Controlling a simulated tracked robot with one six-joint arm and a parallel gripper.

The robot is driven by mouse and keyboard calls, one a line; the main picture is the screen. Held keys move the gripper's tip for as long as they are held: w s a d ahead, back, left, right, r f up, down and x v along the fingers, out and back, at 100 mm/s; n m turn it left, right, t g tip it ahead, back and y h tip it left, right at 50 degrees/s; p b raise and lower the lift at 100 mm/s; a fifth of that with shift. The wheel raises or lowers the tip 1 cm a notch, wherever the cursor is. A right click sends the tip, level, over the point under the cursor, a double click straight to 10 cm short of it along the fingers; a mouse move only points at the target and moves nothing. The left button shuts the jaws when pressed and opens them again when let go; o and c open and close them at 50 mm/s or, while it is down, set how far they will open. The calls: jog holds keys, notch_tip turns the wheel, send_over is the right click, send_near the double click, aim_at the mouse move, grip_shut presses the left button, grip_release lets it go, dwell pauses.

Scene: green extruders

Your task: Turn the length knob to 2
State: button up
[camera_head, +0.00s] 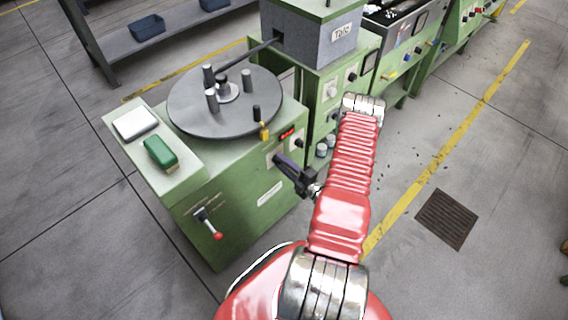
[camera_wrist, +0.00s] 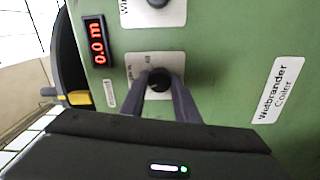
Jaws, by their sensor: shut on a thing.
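A black knob (camera_wrist: 159,79) on a pale plate (camera_wrist: 135,66) stands on the green front of the coiler. The plate's small lettering is too blurred to read fully, and the knob's pointer setting cannot be told. My gripper (camera_wrist: 160,90) is shut on this knob, one finger on each side of it. In the head view my gripper (camera_head: 280,162) reaches the coiler's front face from the right and hides the knob. A red digital display (camera_wrist: 97,40) beside the plate reads 0.0 m.
A second knob (camera_wrist: 157,3) on another plate is cut off by the wrist view's top edge. The coiler (camera_head: 230,215) carries a round turntable (camera_head: 190,115) with posts and a red-tipped lever (camera_head: 217,235). Other green machines (camera_head: 355,85) stand behind.

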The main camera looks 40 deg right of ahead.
jog(key=shift+a+f, duration=0.15)
jog(key=shift+a, duration=0.05)
jog(key=o, duration=1)
jog(key=shift+d, duration=0.1)
jog(key=shift+o, duration=0.2)
jog(key=s, duration=1.4)
jog(key=shift+d, duration=0.2)
jog(key=shift+w, duration=0.1)
